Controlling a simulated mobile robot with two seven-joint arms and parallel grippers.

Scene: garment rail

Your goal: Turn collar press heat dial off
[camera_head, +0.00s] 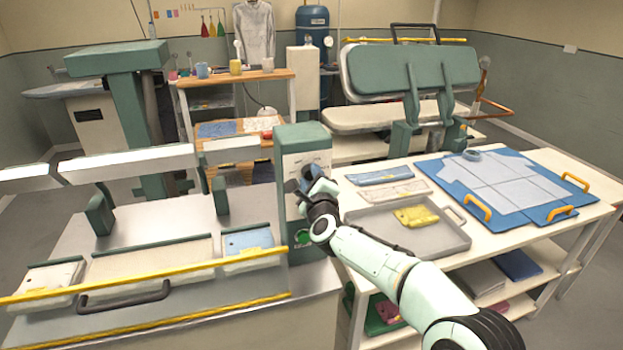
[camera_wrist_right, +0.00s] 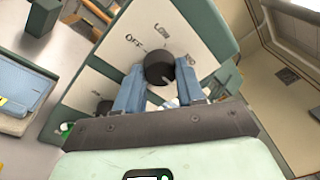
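The collar press control box (camera_head: 302,141) is a pale panel in a green housing. In the right wrist view its round black heat dial (camera_wrist_right: 159,68) sits near labels reading OFF (camera_wrist_right: 135,41) and LOW (camera_wrist_right: 164,34). A light mark on the dial points toward the lower right, away from OFF. My right gripper (camera_wrist_right: 159,80) is open, with one blue-grey finger on each side of the dial; I cannot tell if either touches it. In the head view my right gripper (camera_head: 312,180) is at the panel and hides most of the dial. My left gripper is not in view.
A green button (camera_head: 303,237) sits low on the panel. The collar press bed with a yellow bar (camera_head: 150,284) lies left. A grey tray (camera_head: 440,240) with a yellow cloth and a blue folding board (camera_head: 440,172) lie on the right table.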

